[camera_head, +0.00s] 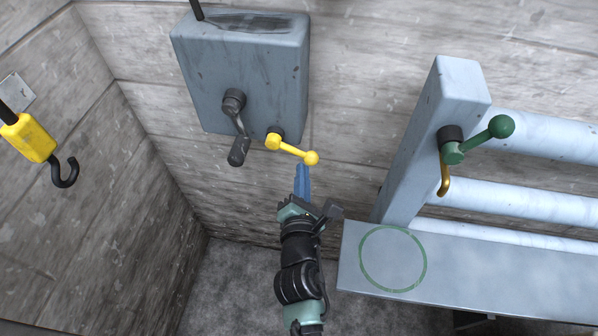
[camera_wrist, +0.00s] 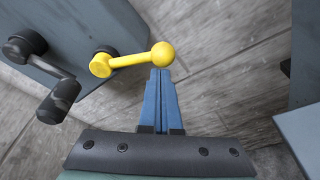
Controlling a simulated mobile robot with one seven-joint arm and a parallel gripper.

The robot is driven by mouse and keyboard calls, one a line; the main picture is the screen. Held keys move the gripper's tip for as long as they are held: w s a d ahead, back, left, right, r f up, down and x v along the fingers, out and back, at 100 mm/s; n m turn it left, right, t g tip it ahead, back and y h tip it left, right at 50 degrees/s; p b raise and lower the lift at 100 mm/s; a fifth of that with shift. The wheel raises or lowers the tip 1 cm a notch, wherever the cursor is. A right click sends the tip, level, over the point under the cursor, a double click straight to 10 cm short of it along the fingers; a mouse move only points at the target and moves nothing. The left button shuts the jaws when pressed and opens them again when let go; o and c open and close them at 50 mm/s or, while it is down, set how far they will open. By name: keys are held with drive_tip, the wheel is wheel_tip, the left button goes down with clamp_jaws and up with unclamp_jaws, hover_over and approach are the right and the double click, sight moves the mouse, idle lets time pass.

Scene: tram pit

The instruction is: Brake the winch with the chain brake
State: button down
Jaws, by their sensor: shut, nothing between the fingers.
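A grey winch box (camera_head: 245,75) is on the concrete wall. A black crank (camera_head: 236,125) sits on its front. A yellow lever (camera_head: 290,148) with a ball at its end juts from the box's lower right corner, sloping slightly down to the right. My gripper (camera_head: 303,170) is shut and empty, its blue fingers pointing up just below the lever's ball end. In the wrist view the fingertips (camera_wrist: 161,76) appear right at the yellow ball (camera_wrist: 162,55); I cannot tell whether they touch. Which lever is the chain brake is not marked.
A grey post (camera_head: 425,140) at right carries a green ball-ended lever (camera_head: 480,140) and a brass hook (camera_head: 445,180). Pale pipes (camera_head: 530,205) run behind. A grey ledge (camera_head: 480,270) bears a green circle. A yellow hook block (camera_head: 28,138) hangs at left.

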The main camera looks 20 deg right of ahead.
sight(309, 158)
drive_tip(key=r+n+p, duration=0.1)
drive_tip(key=n+p, duration=0.1)
drive_tip(key=p, duration=0.1)
drive_tip(key=r+n+g+h+p, duration=0.1)
drive_tip(key=r+p, duration=0.1)
drive_tip(key=p, duration=0.1)
drive_tip(key=d+r+n+p, duration=0.1)
drive_tip(key=r+n+p, duration=0.1)
drive_tip(key=p, duration=0.1)
drive_tip(key=shift+s+r+n+g, duration=0.15)
drive_tip(key=shift+s+n+g, duration=0.15)
drive_tip(key=shift+s, duration=0.05)
drive_tip(key=shift+r+n+h+p, duration=0.55)
drive_tip(key=shift+n+p, duration=0.35)
drive_tip(key=shift+p, duration=0.35)
drive_tip(key=shift+f+g, duration=0.1)
drive_tip(key=shift+g, duration=0.2)
